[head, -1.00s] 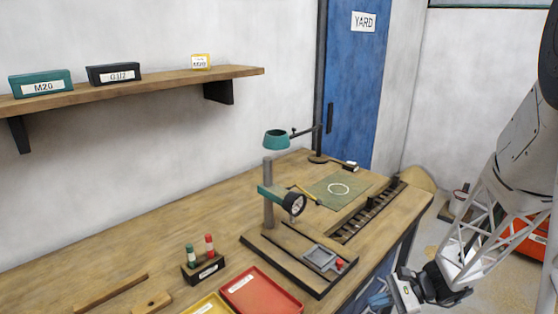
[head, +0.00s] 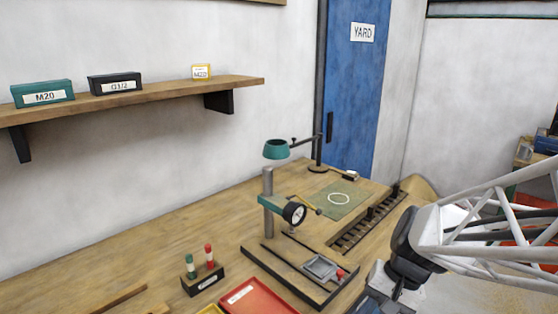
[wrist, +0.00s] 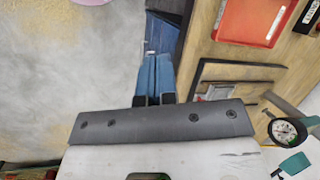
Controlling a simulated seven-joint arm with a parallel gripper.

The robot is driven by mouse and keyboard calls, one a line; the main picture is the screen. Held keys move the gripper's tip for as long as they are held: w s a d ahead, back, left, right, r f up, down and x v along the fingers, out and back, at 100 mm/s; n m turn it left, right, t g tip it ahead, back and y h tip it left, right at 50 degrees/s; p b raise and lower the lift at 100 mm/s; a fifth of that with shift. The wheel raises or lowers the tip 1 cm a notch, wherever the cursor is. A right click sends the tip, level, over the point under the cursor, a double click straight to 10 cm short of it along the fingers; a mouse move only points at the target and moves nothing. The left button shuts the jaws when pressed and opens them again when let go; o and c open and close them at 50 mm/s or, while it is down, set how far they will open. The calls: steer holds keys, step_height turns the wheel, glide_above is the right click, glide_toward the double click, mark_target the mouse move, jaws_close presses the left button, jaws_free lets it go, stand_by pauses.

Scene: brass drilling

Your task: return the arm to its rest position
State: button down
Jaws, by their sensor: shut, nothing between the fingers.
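My arm enters the head view from the right, its white lattice link reaching to the bench's front right edge. My gripper (wrist: 155,62) shows in the wrist view with its two blue fingers together and nothing between them. It points over the floor and the blue front beside the wooden bench (wrist: 205,55). In the head view the gripper is low in the picture, and its fingertips are hard to make out. The drill-like stand (head: 268,210) with a round dial is left of the arm, apart from it.
A red tray (head: 262,299) and a block with green and red pegs (head: 203,280) are on the bench's near part. A green mat (head: 340,198) and a lamp (head: 276,149) are behind the stand. A shelf (head: 150,94) holds labelled boxes. Floor shows at right.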

steer(key=s+r+n+t+h, duration=0.3)
steer(key=s+r, duration=0.3)
steer(key=r, duration=0.2)
steer(key=shift+s+a+r+n+t+h, duration=0.15)
steer(key=shift+n+t+h, duration=0.25)
steer(key=shift+n+h, duration=0.35)
stand_by(1.9)
